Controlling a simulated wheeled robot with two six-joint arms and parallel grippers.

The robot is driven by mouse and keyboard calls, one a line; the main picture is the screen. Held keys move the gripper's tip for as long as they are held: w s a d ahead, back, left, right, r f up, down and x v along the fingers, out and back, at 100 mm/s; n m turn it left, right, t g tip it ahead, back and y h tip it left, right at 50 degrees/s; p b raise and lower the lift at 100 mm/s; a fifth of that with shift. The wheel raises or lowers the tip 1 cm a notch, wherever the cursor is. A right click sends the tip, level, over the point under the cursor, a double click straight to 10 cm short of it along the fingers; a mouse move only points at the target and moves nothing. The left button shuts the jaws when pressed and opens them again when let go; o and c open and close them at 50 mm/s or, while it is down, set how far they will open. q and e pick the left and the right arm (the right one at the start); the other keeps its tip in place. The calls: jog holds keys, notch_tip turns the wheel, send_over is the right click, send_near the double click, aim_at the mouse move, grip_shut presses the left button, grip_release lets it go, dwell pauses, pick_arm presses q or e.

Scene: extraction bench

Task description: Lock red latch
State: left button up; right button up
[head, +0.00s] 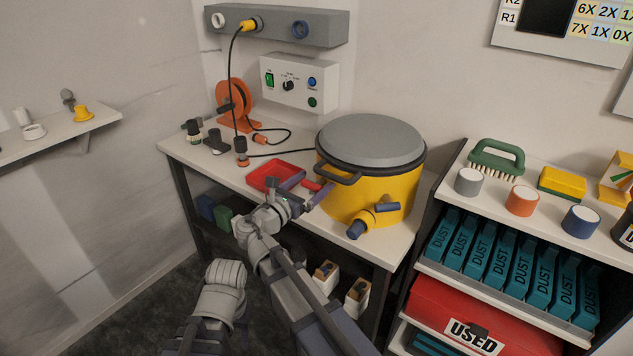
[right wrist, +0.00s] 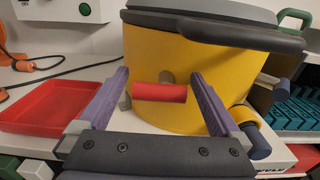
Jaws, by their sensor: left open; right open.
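The red latch (right wrist: 160,92) is a short red bar on the front of the yellow drum (right wrist: 150,55), lying level in the right wrist view. In the head view the latch (head: 311,185) shows small at the left side of the yellow drum (head: 345,195). My right gripper (right wrist: 160,78) is open, its two purple fingers on either side of the latch with nothing clamped. In the head view it (head: 304,188) is close to the drum's side. My left arm shows at the lower left, but its fingers do not show.
A red tray (head: 273,176) lies left of the drum on the white bench. The drum's grey lid (head: 370,138) has a dark handle just above the latch. A blue-ended yellow fitting (right wrist: 245,122) sticks out to the right. A shelf (head: 455,185) stands right of the bench.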

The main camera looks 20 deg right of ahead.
jog(key=shift+c, duration=0.4)
jog(key=c, duration=1.2)
jog(key=shift+m, duration=0.3)
jog(key=m, duration=0.4)
jog(key=shift+s+d+r, duration=0.15)
jog(key=shift+s+d, duration=0.05)
jog(key=m, duration=0.4)
jog(key=shift+s+d, duration=0.15)
jog(key=shift+s, duration=0.1)
jog(key=m, duration=0.5)
jog(key=shift+s+d, duration=0.2)
jog(key=m, duration=0.4)
jog(key=shift+s+d+f, duration=0.1)
jog(key=shift+s+f, duration=0.05)
jog(key=shift+f, duration=0.1)
jog(key=shift+m, duration=0.3)
